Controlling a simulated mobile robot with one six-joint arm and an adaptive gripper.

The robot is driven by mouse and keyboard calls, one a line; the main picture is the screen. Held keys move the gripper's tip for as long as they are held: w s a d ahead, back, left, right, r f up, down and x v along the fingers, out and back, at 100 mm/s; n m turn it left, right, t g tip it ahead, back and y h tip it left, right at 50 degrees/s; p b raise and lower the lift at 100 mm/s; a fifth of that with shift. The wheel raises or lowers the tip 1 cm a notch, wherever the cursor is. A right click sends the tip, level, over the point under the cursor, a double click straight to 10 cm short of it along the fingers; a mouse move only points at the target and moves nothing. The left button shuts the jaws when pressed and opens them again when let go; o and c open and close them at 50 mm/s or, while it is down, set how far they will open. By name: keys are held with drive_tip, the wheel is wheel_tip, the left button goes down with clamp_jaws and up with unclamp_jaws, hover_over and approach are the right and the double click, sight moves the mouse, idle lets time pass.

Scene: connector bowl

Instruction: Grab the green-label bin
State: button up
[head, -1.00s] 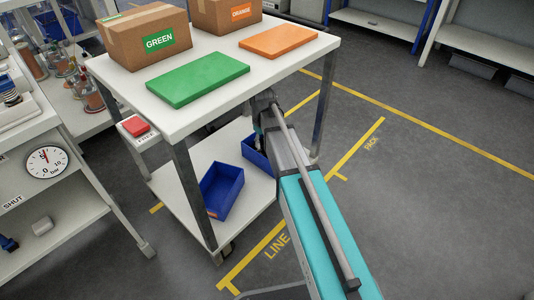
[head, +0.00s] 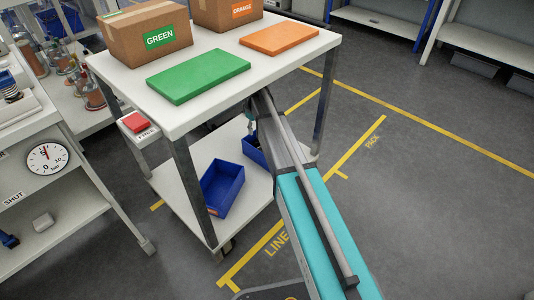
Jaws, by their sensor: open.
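Two blue bins stand on the lower shelf (head: 180,190) of a white cart. The nearer bin (head: 222,188) is empty and shows an orange label low on its front end. The other bin (head: 252,152) is behind it to the right, mostly hidden by my arm, and its label is out of sight. No green bin label shows. My arm reaches in under the cart's top. My gripper (head: 250,126) is open, small and partly hidden beside the arm, just above the rear bin in the picture. I cannot tell whether it touches the bin.
The cart top (head: 200,120) carries a green mat (head: 198,76), an orange mat (head: 279,38) and cardboard boxes marked GREEN (head: 145,35) and ORANGE (head: 226,14). Cart legs flank the shelf. A red button (head: 134,122) is at its left. The floor at right is clear.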

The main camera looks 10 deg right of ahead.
sight(257, 150)
wheel_tip(257, 150, down, 8)
drive_tip(key=b, duration=0.7)
drive_tip(key=shift+b, duration=0.3)
drive_tip(key=shift+f, duration=0.15)
drive_tip(key=f+b, duration=0.3)
drive_tip(key=shift+s+d, duration=0.15)
drive_tip(key=shift+d, duration=0.1)
drive_tip(key=shift+f+b, duration=1)
drive_tip(key=shift+b, duration=0.1)
clamp_jaws()
